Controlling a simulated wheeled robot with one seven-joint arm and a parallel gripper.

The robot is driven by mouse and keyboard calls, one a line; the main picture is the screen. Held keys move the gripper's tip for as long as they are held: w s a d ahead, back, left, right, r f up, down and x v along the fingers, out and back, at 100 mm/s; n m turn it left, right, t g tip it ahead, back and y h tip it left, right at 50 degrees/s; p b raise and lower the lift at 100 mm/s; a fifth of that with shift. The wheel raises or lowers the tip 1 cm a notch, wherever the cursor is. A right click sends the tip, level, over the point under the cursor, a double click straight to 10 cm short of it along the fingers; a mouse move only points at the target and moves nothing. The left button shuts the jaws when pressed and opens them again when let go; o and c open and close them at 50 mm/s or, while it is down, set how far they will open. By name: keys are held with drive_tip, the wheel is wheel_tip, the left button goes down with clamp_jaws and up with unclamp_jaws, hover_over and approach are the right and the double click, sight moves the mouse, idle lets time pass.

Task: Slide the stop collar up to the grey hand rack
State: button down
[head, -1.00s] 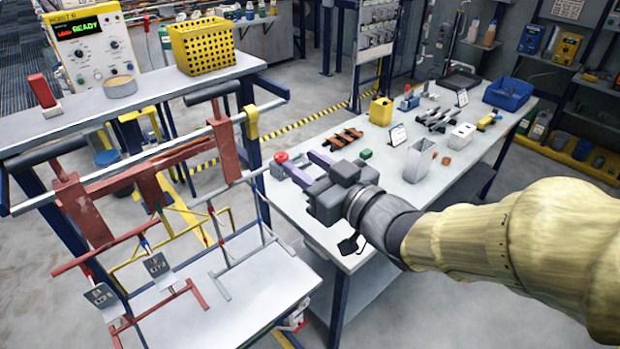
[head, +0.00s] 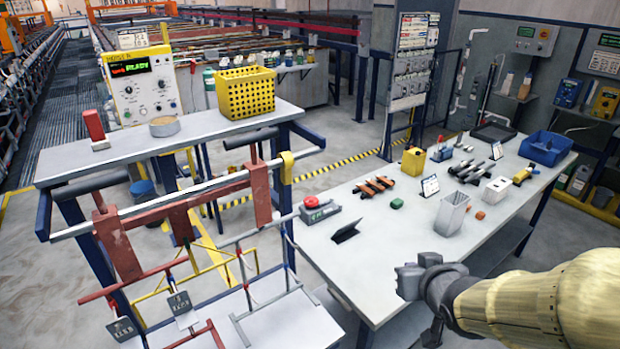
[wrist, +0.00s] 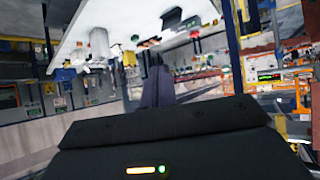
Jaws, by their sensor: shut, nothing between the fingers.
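A yellow collar (head: 287,168), which looks like the stop collar, sits around the pale rail (head: 215,184) near its right end. It is just right of a reddish hanging plate (head: 262,196), with a small gap. My gripper (head: 408,280) is over the front of the right table, well right of the collar and touching nothing. In the wrist view its purple-grey fingers (wrist: 158,88) are together and empty.
A red hand rack (head: 135,286) with grey tags hangs at left. A yellow basket (head: 246,92) stands on the shelf behind the rail. The right table (head: 400,232) carries a red button box (head: 318,210), a black stand and a metal bin (head: 452,214). Floor shows between shelf and table.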

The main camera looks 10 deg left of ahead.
drive_tip(key=s+d+f+m+g+h, duration=0.3)
drive_tip(key=s+d+f+g, duration=0.4)
drive_tip(key=s+f+g, duration=0.1)
drive_tip(key=s+f, duration=0.1)
drive_tip(key=s, duration=0.1)
drive_tip(key=shift+s+d+f+m, duration=0.3)
drive_tip(key=shift+s+d, duration=0.05)
drive_tip(key=shift+d, duration=0.05)
drive_tip(key=shift+w, duration=0.1)
